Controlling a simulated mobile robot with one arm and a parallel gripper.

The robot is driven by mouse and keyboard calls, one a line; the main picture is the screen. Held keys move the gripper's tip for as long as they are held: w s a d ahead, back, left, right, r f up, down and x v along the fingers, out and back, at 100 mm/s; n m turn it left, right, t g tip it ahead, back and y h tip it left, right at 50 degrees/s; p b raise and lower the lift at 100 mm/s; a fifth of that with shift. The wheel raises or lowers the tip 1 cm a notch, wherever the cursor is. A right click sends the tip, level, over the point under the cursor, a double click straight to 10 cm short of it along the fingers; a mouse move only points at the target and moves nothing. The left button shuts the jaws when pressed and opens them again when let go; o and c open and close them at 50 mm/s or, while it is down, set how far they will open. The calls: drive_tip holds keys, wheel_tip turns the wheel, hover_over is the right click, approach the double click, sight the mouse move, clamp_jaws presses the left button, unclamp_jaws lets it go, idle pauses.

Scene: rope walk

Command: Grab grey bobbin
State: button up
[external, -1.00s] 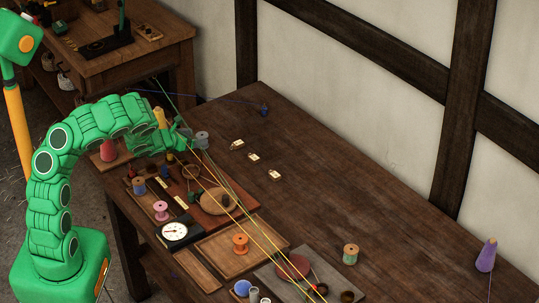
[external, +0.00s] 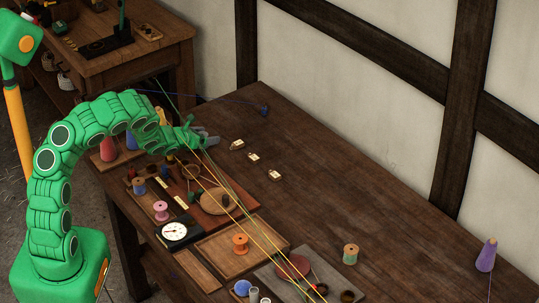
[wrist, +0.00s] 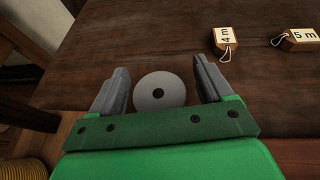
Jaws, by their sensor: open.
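The grey bobbin (wrist: 146,94) shows in the wrist view as a round grey disc with a dark centre hole. It appears between the two grey fingers of my gripper (wrist: 160,68), with a gap on each side. The fingers are spread open and hold nothing. In the external view my gripper (external: 210,139) is low over the far left part of the long table. There the bobbin cannot be told apart from the grey fingers.
Pale tags stand to the right, one marked 4 m (wrist: 227,39) and one 5 m (wrist: 300,36). Yellow and green cords (external: 232,196) run diagonally close to my gripper. A pink bobbin (external: 161,208) and a dial (external: 174,233) stand nearer. The table beyond the tags is clear.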

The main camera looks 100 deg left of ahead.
drive_tip(key=shift+c, duration=0.3)
drive_tip(key=c, duration=1.1)
drive_tip(key=shift+o, duration=0.2)
drive_tip(key=shift+r, duration=0.1)
drive_tip(key=shift+r, duration=0.9)
drive_tip(key=s+d+r, duration=0.6)
drive_tip(key=d+r, duration=0.5)
drive_tip(key=d, duration=0.1)
drive_tip(key=shift+s+d, duration=0.15)
drive_tip(key=shift+d, duration=0.1)
